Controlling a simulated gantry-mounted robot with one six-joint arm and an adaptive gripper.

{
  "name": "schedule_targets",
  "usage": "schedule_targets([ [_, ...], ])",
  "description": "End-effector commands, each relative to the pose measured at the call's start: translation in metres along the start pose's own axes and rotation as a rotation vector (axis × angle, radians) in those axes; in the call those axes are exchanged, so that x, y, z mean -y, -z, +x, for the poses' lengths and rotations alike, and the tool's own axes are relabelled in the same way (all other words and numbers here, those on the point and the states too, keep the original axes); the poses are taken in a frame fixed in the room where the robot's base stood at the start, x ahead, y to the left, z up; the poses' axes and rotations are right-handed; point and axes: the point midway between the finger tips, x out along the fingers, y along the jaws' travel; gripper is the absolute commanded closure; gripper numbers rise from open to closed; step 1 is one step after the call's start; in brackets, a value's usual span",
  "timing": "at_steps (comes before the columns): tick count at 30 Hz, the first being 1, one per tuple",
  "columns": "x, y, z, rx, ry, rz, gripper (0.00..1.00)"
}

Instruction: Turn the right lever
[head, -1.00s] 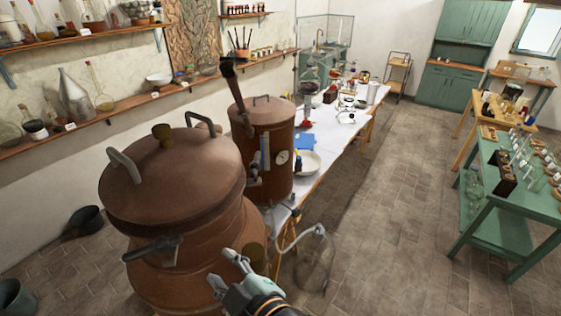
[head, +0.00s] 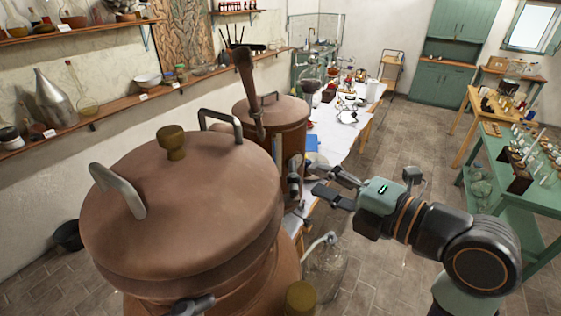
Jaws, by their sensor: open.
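A large copper vessel (head: 185,215) with a domed lid fills the left foreground. A grey lever (head: 190,305) shows at its front, cut by the bottom edge. To the right of the lid, a dark grey upright lever-like part (head: 295,180) stands beside the vessel. I cannot tell exactly where it is attached. My gripper (head: 314,177) comes in from the right, pointing left, with its fingers apart and empty. Its tips are close to the dark part; I cannot tell whether they touch it.
A smaller copper vessel (head: 283,118) with a tall brown handle (head: 249,92) stands behind. A white-topped table (head: 334,143) with glassware runs back from there. A glass flask (head: 323,273) is below my gripper. Green tables stand at right, with clear tiled floor (head: 400,150) between.

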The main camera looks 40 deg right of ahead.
Motion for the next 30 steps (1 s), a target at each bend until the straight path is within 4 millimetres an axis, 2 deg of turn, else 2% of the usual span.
schedule_targets([
  [9,-0.002,0.001,0.055,-0.004,0.002,0.004,0.59],
  [12,-0.001,0.001,0.068,-0.003,0.001,0.003,0.59],
  [16,0.000,0.001,0.075,-0.001,0.001,0.002,0.59],
  [22,0.000,0.001,0.076,0.000,0.000,0.002,0.59],
  [30,0.000,0.001,0.075,0.000,0.000,0.002,1.00],
])
